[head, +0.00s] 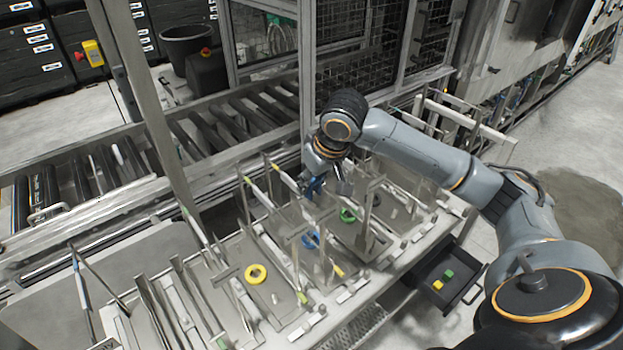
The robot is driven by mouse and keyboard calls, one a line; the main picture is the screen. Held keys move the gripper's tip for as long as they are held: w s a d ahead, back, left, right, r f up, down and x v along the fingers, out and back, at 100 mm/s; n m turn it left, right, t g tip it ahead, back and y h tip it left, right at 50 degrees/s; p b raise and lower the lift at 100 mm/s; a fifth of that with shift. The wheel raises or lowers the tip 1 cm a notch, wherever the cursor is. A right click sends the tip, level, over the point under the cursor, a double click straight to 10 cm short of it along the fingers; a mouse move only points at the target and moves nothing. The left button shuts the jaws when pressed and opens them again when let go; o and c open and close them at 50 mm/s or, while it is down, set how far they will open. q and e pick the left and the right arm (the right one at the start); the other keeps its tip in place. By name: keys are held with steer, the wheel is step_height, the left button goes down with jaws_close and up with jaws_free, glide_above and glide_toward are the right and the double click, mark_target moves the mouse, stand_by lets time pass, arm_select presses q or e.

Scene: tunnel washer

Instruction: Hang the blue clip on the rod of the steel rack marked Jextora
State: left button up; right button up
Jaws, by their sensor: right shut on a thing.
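My right gripper (328,186) is above the far part of the bench, in among the upright posts of the steel racks. It is shut on a blue clip (315,187), which shows at the left side of its fingers. Another blue ring-shaped piece (311,240) is lower, at a rack nearer to me. The steel racks (300,262) stand in a row along the bench, with thin posts and rods. Their markings are too small to read, so I cannot tell which is Jextora. My left gripper is out of view.
A yellow ring (255,273) and a green ring (348,215) are among the racks. A black tray (461,293) with green and yellow pieces is beside the bench. A steel frame post (307,75) and roller conveyor (225,122) stand behind. Upright posts crowd the gripper.

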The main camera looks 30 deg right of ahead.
mark_target(311, 197)
steer(key=shift+w+f, duration=0.2)
steer(key=shift+f, duration=0.15)
steer(key=shift+s+f+b, duration=0.15)
steer(key=shift+f+b, duration=0.2)
steer(key=shift+f, duration=1.5)
steer(key=shift+f, duration=0.35)
steer(key=o, duration=1)
steer(key=v, duration=1.2)
